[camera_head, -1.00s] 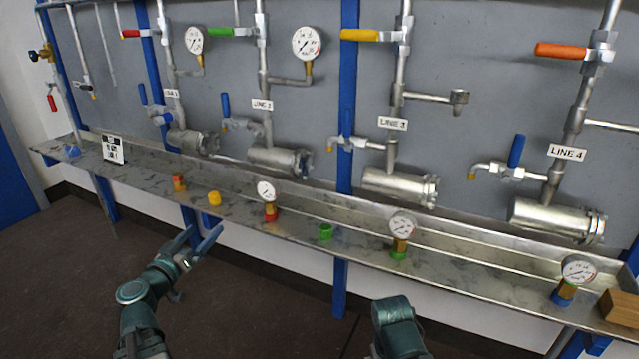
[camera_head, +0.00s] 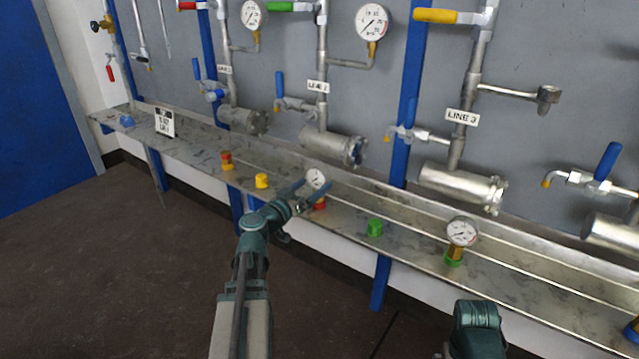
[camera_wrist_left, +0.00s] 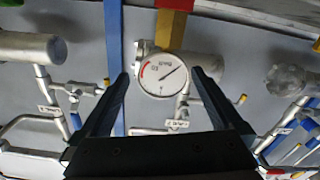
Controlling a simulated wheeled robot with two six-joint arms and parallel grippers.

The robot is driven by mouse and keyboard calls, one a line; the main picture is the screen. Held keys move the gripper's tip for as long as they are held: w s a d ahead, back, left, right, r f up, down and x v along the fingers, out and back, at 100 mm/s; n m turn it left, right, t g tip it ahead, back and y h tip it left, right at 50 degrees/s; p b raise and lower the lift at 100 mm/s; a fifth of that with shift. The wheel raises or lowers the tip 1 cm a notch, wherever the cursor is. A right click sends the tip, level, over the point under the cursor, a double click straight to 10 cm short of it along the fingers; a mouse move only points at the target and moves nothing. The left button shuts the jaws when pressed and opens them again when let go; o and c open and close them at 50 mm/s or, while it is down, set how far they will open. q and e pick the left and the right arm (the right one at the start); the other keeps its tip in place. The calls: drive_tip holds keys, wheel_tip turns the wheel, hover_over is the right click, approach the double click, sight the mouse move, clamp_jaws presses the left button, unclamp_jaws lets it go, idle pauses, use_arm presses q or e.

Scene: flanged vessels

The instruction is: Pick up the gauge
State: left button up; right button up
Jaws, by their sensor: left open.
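A small gauge (camera_head: 316,178) with a white round dial stands on the steel shelf, on a red base. My left gripper (camera_head: 311,188) is open at this gauge, its fingers partly covering it. In the left wrist view the dial (camera_wrist_left: 163,76) appears upside down between the open fingertips (camera_wrist_left: 160,78), with its yellow neck and red base above. I cannot tell whether a finger touches it. A second gauge (camera_head: 462,232) with a green base stands further right on the shelf. My right gripper's fingers are not visible; only part of that arm shows at the lower right.
The long steel shelf (camera_head: 408,250) also holds a red and yellow fitting (camera_head: 227,161), a yellow cap (camera_head: 262,181) and a green cap (camera_head: 375,227). Pipes, flanged vessels (camera_head: 335,146) and wall gauges (camera_head: 372,21) stand behind it. The floor in front is clear.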

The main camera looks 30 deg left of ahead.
sight(324, 173)
use_arm(q)
drive_tip(key=shift+w, duration=0.9)
drive_tip(key=shift+w, duration=0.1)
drive_tip(key=w, duration=0.5)
drive_tip(key=shift+r, duration=0.2)
drive_tip(key=shift+c, duration=0.3)
drive_tip(key=c, duration=1.3)
drive_tip(key=shift+c, duration=0.2)
drive_tip(key=shift+r, duration=0.1)
